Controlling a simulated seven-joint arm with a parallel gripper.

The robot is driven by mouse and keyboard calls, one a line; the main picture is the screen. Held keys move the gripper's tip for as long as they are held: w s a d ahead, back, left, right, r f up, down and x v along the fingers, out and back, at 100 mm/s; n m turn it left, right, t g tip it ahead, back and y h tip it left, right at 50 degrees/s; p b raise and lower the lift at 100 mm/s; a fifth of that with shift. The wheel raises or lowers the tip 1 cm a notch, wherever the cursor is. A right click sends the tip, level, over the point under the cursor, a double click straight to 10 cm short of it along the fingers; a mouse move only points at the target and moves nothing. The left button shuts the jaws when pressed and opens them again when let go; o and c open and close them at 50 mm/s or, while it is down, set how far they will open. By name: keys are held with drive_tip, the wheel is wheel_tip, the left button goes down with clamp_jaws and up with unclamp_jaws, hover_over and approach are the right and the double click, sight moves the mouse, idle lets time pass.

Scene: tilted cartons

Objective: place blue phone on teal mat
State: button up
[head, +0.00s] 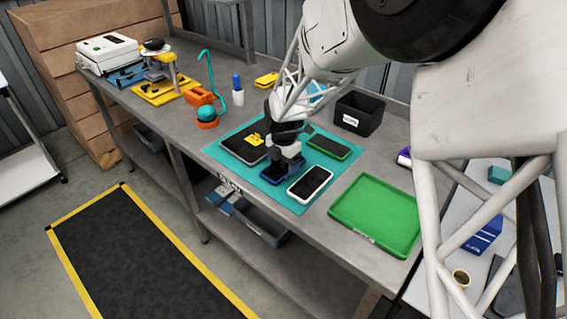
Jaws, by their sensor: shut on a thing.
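The teal mat (242,175) lies flat on the grey workbench. The blue phone (269,176) is at the mat's front part, with its blue edge showing below my gripper. My gripper (284,164) points down over it and is shut on it; the fingers hide much of the phone. I cannot tell whether the phone touches the mat. A white-edged phone (310,184) lies on the mat just to the right. A green-edged phone (329,147) lies behind it, and a dark tablet-like item (243,148) with a yellow piece (254,139) lies to the left.
A green tray (376,212) lies right of the mat, and a black bin (358,113) stands behind. My arm covers the right side.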

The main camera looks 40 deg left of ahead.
sight(284, 165)
drive_tip(key=shift+f, duration=0.15)
drive_tip(key=o, duration=1)
wheel_tip(284, 165, up, 12)
idle(0.5)
idle(0.5)
idle(0.3)
